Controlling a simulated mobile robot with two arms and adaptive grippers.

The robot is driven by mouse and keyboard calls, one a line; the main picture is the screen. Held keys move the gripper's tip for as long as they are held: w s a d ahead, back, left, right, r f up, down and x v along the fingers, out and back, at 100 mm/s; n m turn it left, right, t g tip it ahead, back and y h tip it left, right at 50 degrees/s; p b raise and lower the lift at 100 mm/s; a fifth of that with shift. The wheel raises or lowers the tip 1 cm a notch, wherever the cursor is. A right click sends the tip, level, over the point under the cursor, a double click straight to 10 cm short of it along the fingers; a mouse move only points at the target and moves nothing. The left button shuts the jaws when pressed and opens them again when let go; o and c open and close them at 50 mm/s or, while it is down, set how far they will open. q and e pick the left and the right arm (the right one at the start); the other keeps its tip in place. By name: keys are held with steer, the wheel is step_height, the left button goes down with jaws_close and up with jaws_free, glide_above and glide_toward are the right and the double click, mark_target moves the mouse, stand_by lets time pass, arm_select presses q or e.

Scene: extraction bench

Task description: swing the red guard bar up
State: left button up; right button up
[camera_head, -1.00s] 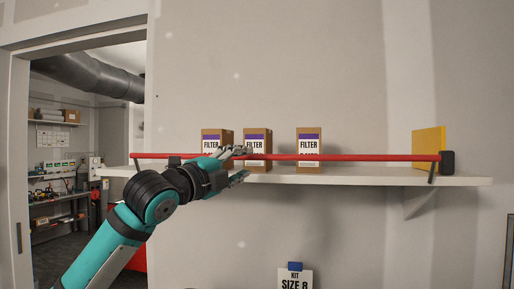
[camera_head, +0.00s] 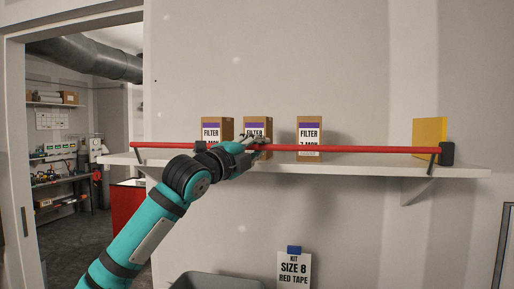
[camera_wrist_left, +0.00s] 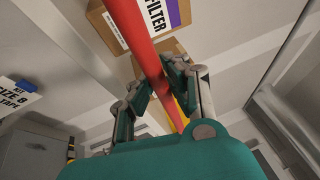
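The red guard bar (camera_head: 350,149) runs level along the front of the white shelf (camera_head: 340,168), in front of the filter boxes. A black block (camera_head: 447,153) holds its right end. My left gripper (camera_head: 256,141) is at the bar left of its middle, in front of the middle filter box. In the left wrist view the bar (camera_wrist_left: 136,32) passes between the two fingers (camera_wrist_left: 158,72), which close in on it from both sides and appear to touch it. The exact contact is partly hidden. My right gripper is in neither view.
Three filter boxes stand on the shelf; the right one (camera_head: 309,132) is clear of my gripper. A yellow panel (camera_head: 429,134) stands near the black block. The wall above the bar is bare.

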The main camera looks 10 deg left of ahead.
arm_select(q)
jaws_close()
steer(key=shift+r+p, duration=0.15)
steer(key=shift+p, duration=0.25)
steer(key=shift+w+n+g+y+p, duration=0.55)
steer(key=shift+g+p, duration=0.45)
steer(key=shift+p, duration=0.45)
steer(key=shift+w+n+g+y+p, duration=0.3)
steer(key=shift+w+g+p, duration=0.55)
steer(key=shift+p, duration=0.6)
steer(key=shift+s, duration=0.15)
